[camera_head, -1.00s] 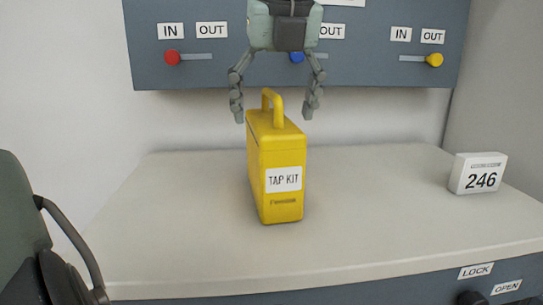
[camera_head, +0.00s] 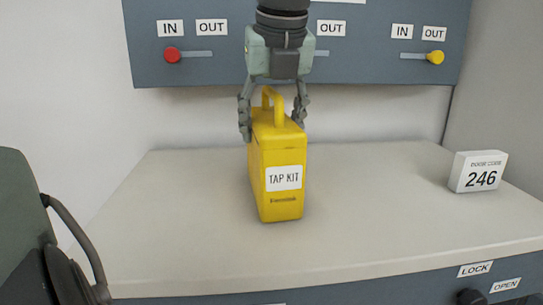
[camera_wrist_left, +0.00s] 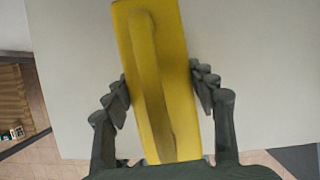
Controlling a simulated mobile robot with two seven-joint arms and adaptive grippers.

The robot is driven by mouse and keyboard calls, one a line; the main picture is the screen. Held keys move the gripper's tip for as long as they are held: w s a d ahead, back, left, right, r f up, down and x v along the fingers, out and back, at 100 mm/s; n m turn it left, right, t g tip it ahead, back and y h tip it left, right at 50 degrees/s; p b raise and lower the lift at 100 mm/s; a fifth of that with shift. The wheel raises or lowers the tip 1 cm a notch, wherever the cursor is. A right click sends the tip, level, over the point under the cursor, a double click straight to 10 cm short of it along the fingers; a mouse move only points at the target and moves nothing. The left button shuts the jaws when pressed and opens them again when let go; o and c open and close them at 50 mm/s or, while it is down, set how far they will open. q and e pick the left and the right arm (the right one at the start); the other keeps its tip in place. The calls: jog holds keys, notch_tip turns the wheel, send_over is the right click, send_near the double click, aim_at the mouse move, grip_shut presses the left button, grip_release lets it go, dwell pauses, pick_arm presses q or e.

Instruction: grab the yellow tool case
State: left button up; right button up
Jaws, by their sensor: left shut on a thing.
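The yellow tool case (camera_head: 280,205), labelled "TAP KIT", stands upright on the pale counter, with its looped handle on top. My left gripper (camera_head: 273,130) comes down from above with one finger on each side of the case's upper part, shut on it. In the left wrist view the case (camera_wrist_left: 160,70) runs between the two fingers (camera_wrist_left: 163,95), its handle lengthwise along the top. The finger pads lie against its sides. My right gripper is not in view.
The counter (camera_head: 380,200) is clear around the case. A white block reading "246" (camera_head: 478,172) stands at the right. Behind is a blue-grey panel with a red knob (camera_head: 172,55) and a yellow knob (camera_head: 435,57). The counter front has a dark knob (camera_head: 470,297).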

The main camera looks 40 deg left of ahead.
pick_arm(q)
jog(key=c, duration=0.4)
jog(key=shift+r, duration=0.1)
grip_shut()
